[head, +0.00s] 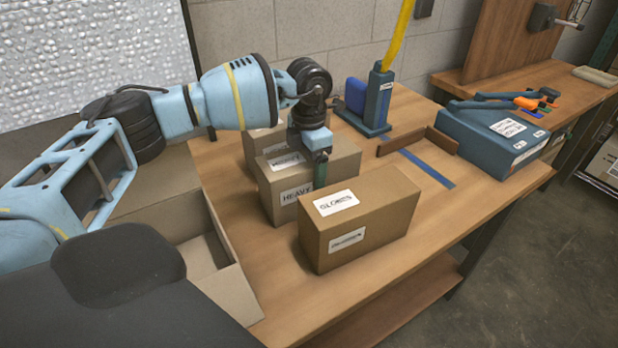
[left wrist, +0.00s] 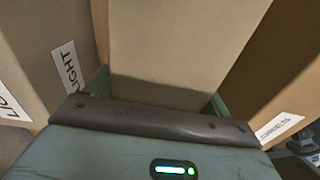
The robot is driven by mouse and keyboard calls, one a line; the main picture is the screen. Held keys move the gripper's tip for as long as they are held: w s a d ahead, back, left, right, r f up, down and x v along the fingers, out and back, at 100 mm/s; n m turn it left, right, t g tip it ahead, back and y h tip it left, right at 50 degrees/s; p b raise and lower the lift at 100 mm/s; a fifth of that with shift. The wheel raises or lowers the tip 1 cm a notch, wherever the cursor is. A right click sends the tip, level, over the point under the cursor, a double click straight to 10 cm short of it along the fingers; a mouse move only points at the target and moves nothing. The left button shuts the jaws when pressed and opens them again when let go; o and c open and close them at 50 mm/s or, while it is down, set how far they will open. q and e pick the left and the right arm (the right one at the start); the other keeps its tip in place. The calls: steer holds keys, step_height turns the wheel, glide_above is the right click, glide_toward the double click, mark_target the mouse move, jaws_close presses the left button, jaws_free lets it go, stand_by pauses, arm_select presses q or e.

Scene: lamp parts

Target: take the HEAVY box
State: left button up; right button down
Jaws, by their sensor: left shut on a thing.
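The brown cardboard box labelled HEAVY (head: 284,213) stands on the wooden table in the head view, in the middle of a row of boxes. My left gripper (head: 318,165) reaches down over it from above and is shut on it. In the left wrist view the plain box face (left wrist: 180,45) fills the space between the two green fingers (left wrist: 158,92). The box appears to rest upright on the table; any small gap beneath is hidden. My right gripper is not in view.
A GLOBES box (head: 365,230) stands close in front, and another box (head: 258,148) close behind, its side reading LIGHT (left wrist: 68,68) in the left wrist view. A blue post stand (head: 376,100), brown wooden bar (head: 440,140) and blue box (head: 492,140) stand beyond. An open carton (head: 225,285) is at left.

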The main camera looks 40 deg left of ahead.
arm_select(q)
steer(key=c, duration=0.7)
steer(key=shift+w+r, duration=0.1)
steer(key=shift+r, duration=0.05)
steer(key=shift+c, duration=1)
step_height(320, 180, up, 18)
